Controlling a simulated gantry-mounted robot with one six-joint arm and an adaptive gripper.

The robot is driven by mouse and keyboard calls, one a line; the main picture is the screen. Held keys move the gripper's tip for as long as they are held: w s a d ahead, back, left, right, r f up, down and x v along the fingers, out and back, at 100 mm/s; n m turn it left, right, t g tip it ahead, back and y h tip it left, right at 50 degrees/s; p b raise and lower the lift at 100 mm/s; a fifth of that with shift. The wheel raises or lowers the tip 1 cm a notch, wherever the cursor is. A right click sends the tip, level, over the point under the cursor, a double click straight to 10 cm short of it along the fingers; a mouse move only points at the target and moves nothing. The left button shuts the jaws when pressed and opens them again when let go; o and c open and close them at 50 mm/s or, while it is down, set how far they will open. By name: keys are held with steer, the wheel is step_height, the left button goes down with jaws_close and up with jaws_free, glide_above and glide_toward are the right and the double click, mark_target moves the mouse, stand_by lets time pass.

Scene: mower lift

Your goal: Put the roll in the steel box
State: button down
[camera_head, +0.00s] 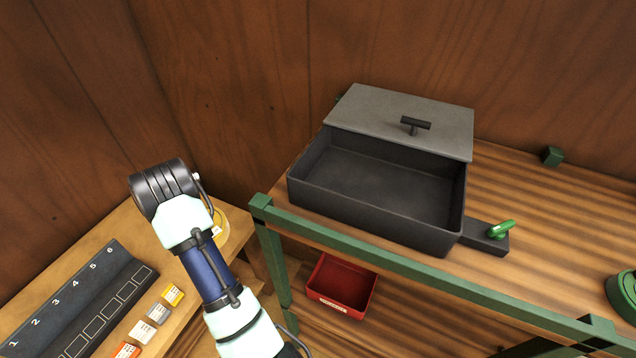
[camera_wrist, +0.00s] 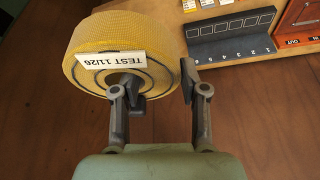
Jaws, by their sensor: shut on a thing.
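The roll (camera_wrist: 130,35) is a thick yellow ring with a white label reading "TEST 11/26" on its face. My gripper (camera_wrist: 160,88) is shut on its wall in the wrist view, with one finger at the core and the other at the outer side. In the head view a yellow part of the roll (camera_head: 222,222) shows beside my wrist, which hides the rest and the fingers. I cannot tell its height over the low bench. The steel box (camera_head: 350,205) is dark, open-topped and empty, on the green-framed table. Its grey lid (camera_head: 365,108), with a T-handle, lies across its back part.
A green-handled piece (camera_head: 502,229) sits at the box's right. A red bin (camera_head: 343,287) is below the table. The low bench at left holds a numbered rack (camera_head: 75,300) and several small boxes (camera_head: 157,313). Wooden walls close off the back.

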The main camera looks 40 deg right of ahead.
steer(key=w+d+r, duration=0.4)
steer(key=d+r, duration=0.2)
steer(key=r, duration=0.4)
steer(key=s+d+r+m, duration=0.1)
steer(key=d+r, duration=0.3)
steer(key=d, duration=0.6)
steer(key=m+g+h, duration=0.1)
steer(key=m+h, duration=0.3)
steer(key=m, duration=0.5)
glide_above(414, 198)
steer(key=w+a, duration=0.3)
steer(key=w, duration=0.2)
steer(key=f, duration=0.6)
steer(key=shift+w+d+f+p, duration=0.2)
steer(key=shift+d+p, duration=0.05)
steer(key=shift+p, duration=0.1)
steer(key=shift+s+d+f+m, duration=0.1)
steer(key=shift+s+d+m, duration=0.15)
steer(key=shift+s, duration=0.25)
steer(key=shift+f, duration=2.5)
steer(key=shift+a, duration=0.1)
steer(key=c, duration=0.6)
jaws_free()
steer(key=shift+f, duration=0.15)
